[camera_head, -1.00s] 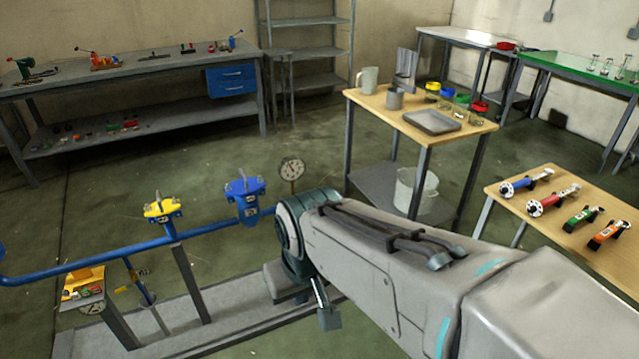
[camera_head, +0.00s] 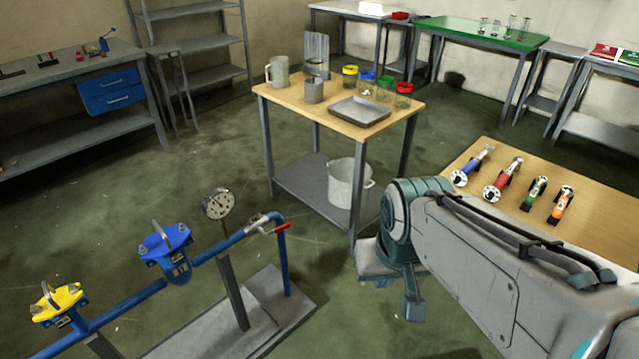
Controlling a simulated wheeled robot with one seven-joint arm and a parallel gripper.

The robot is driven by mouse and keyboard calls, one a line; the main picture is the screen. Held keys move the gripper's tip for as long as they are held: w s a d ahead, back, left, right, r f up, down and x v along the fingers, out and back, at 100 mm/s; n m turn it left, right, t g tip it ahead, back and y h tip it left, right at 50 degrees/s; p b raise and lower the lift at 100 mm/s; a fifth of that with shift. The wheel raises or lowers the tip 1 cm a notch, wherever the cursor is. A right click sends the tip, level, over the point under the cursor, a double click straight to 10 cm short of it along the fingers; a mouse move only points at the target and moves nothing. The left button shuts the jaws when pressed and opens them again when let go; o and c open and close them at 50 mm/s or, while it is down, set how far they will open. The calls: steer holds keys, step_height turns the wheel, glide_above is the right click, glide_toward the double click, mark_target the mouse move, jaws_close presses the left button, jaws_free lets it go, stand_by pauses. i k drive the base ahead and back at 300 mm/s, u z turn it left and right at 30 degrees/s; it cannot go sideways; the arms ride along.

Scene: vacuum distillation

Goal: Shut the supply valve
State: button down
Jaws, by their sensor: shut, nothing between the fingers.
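A small valve (camera_head: 262,224) with a red lever (camera_head: 282,229) sits near the right end of the blue pipe (camera_head: 210,252), just before the pipe bends down. The lever points right, across the bend. No label shows that this is the supply valve. A blue fitting (camera_head: 166,246) and a yellow fitting (camera_head: 58,303), each with a grey top piece, sit further left on the pipe. My gripper (camera_head: 413,306) hangs down below my arm's elbow, right of the valve and well apart from it. It is shut and empty; its fingers are small and hard to make out.
A wooden table (camera_head: 300,108) with jars and a tray (camera_head: 360,111) stands behind. Another wooden table (camera_head: 610,220) at right bears several coloured fittings. Green floor lies free between the pipe stand (camera_head: 285,310) and my arm.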

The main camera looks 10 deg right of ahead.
mark_target(286, 226)
steer(key=z, duration=0.15)
steer(key=i, duration=1)
steer(key=u, duration=0.3)
